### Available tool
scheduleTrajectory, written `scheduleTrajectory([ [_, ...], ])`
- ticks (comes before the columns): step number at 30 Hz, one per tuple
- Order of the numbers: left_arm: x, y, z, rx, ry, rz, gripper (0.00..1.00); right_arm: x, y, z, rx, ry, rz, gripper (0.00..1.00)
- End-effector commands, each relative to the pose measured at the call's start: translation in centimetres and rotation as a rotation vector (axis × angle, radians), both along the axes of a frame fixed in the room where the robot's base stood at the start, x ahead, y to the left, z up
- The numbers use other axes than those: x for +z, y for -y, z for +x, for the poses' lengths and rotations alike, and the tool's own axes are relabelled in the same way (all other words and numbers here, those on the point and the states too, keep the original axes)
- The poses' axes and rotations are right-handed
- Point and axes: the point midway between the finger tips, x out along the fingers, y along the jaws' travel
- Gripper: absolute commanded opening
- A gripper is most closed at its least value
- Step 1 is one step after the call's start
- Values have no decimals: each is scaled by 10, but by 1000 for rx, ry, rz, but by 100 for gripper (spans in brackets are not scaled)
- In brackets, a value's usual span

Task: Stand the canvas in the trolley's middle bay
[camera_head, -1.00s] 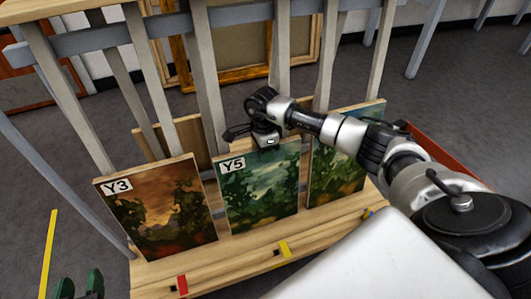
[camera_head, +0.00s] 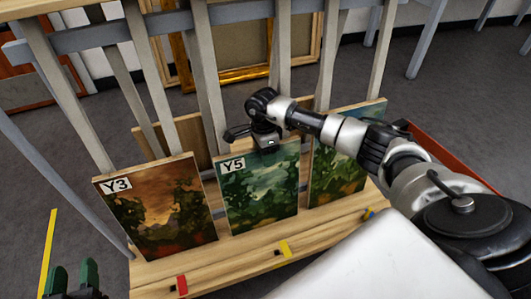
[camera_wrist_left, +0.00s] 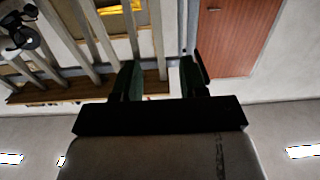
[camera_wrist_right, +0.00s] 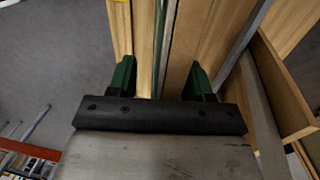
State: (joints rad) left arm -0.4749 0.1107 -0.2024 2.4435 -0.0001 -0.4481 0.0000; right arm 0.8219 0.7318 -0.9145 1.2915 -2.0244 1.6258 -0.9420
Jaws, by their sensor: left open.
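A green landscape canvas labelled Y5 (camera_head: 262,192) stands on the wooden rack between two others, above a yellow tag. My right gripper (camera_head: 268,147) is at its top edge, with its fingers hidden in the head view. In the right wrist view the fingers (camera_wrist_right: 159,72) are spread wide, with a thin upright edge and wood between them. The canvas labelled Y3 (camera_head: 155,215) stands to the left, and a third canvas (camera_head: 340,170) to the right, partly behind my arm. My left gripper (camera_head: 73,277) is open and empty at the lower left; its spread fingers (camera_wrist_left: 163,78) show in its wrist view.
Grey slanted uprights (camera_head: 205,80) rise behind the canvases. A wooden ledge (camera_head: 225,262) runs in front, with a red tag (camera_head: 181,284), a yellow tag (camera_head: 285,249) and a blue tag (camera_head: 369,213). A gilt frame (camera_head: 245,74) is behind.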

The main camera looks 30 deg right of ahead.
Motion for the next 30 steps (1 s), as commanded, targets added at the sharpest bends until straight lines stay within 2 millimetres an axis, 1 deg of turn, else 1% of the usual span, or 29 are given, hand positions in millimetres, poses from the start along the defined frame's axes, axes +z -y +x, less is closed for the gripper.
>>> scheduleTrajectory([
  [5, 0, 0, 0, 0, -1, 0, 43, -1, 0, -1, 0, -2, 0, 51],
  [8, -1, 0, 0, 1, -14, 3, 43, 4, 0, 0, 0, 0, -1, 51],
  [11, -10, -3, -3, 6, -88, 22, 43, 16, 1, 2, 0, 1, -2, 51],
  [14, -21, -7, -8, 13, -186, 46, 43, 35, 2, 5, 1, 3, -2, 51],
  [21, -51, -17, -27, 29, -439, 107, 43, 80, 3, 11, 0, 2, -1, 51],
  [25, -61, -22, -37, 36, -533, 128, 43, 97, 3, 13, 0, 0, 0, 51],
  [30, -67, -24, -43, 40, -590, 142, 43, 106, 4, 15, 0, 0, 0, 51],
])
